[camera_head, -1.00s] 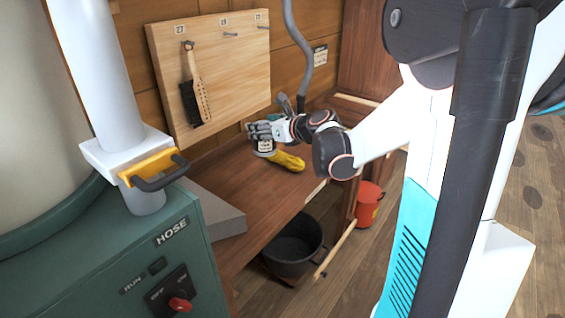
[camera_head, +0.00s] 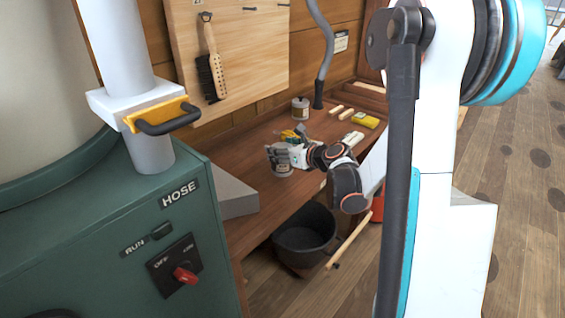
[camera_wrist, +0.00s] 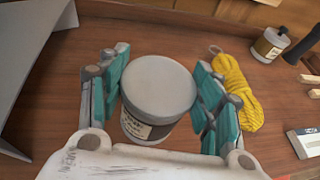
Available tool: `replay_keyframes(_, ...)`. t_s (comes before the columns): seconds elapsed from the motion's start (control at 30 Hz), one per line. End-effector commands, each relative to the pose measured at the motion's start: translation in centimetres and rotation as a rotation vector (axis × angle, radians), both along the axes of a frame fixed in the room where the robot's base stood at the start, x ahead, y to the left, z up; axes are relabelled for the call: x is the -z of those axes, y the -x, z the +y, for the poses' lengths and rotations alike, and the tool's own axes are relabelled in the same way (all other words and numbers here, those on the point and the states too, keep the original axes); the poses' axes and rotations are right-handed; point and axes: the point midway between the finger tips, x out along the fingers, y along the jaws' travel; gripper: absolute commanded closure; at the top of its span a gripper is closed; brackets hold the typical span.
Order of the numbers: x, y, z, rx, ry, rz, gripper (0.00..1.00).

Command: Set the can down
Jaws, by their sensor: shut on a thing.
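My gripper (camera_wrist: 161,95) is shut around a pale grey can with a white and dark label. In the wrist view the can (camera_wrist: 158,88) stands upright between the teal finger pads, with its lid facing the camera. In the head view my gripper (camera_head: 284,155) and the can (camera_head: 283,169) are low over the front part of the wooden bench (camera_head: 262,148). The can's base is partly hidden, and I cannot tell whether it touches the bench top.
A yellow rope coil (camera_wrist: 236,92) lies just right of my gripper. A second, dark-capped can (camera_head: 300,108) stands farther back. A yellow sponge (camera_head: 365,120) and wooden sticks lie at the right. A black bucket (camera_head: 304,236) stands below.

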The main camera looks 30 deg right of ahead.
Motion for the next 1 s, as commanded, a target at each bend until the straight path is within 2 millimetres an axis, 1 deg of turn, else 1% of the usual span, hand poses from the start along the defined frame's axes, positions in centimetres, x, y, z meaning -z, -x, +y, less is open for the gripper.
replay_keyframes(0.1, 1.8, -0.1, 0.0, 0.0, 0.0, 0.0, 0.8)
replay_keyframes(0.23, 3.6, -0.1, 0.0, 0.0, 0.0, 0.0, 0.8)
replay_keyframes(0.3, 3.9, 0.0, 0.0, 0.0, 0.0, -0.001, 0.8)
replay_keyframes(0.5, 3.7, 0.0, 0.0, 0.0, 0.0, 0.0, 0.8)
replay_keyframes(0.63, 4.0, 0.0, 0.0, 0.0, 0.0, 0.0, 0.8)
replay_keyframes(0.67, 4.0, 0.0, 0.0, 0.0, 0.0, 0.0, 0.36)
replay_keyframes(0.7, 4.0, 0.0, 0.0, 0.0, 0.0, 0.0, 0.27)
replay_keyframes(0.73, 4.0, 0.0, 0.0, 0.0, 0.0, 0.0, 0.21)
replay_keyframes(1.0, 4.0, 0.0, 0.0, 0.0, 0.0, 0.0, 0.21)
